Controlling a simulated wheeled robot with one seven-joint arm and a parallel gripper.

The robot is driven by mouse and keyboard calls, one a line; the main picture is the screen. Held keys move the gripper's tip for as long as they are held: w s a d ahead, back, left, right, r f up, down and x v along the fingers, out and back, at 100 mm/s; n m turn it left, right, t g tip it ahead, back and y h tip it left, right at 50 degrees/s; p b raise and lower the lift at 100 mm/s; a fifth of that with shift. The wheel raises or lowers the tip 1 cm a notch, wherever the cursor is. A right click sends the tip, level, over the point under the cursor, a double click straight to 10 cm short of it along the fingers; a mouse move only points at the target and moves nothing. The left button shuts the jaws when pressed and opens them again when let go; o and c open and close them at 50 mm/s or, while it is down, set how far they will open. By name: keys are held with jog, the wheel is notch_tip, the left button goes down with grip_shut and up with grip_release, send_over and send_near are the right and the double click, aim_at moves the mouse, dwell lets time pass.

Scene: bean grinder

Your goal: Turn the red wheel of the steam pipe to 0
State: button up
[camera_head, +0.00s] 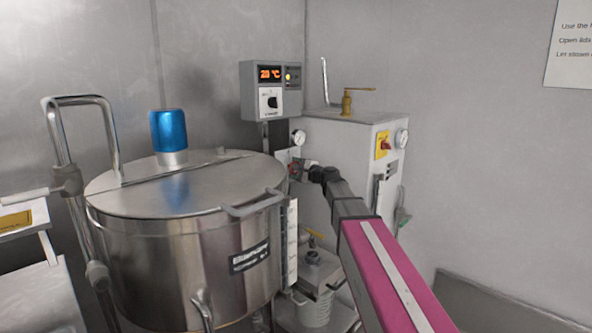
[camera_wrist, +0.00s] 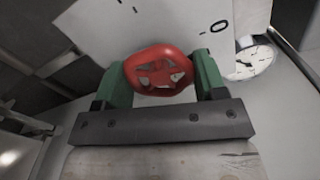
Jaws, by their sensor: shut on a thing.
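The red wheel (camera_wrist: 158,72) of the steam pipe sits between the two green fingers of my gripper (camera_wrist: 160,80) in the wrist view. The fingers are shut on its rim from both sides. A white plate (camera_wrist: 130,28) behind the wheel carries dark marks and a "0" to the upper right of the wheel. In the head view the red wheel (camera_head: 295,168) is small and partly hidden at the end of my arm, beside the steel kettle. My gripper (camera_head: 305,170) reaches it there. I cannot tell which mark the wheel points at.
A round gauge (camera_wrist: 250,60) is close to the right finger. The steel kettle (camera_head: 190,240) with a blue cap (camera_head: 168,131) stands left of my arm. A grey cabinet (camera_head: 335,140) stands behind it.

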jog(key=o, duration=0.9)
jog(key=v, duration=1)
jog(key=shift+s+d, duration=0.25)
jog(key=shift+d, duration=0.05)
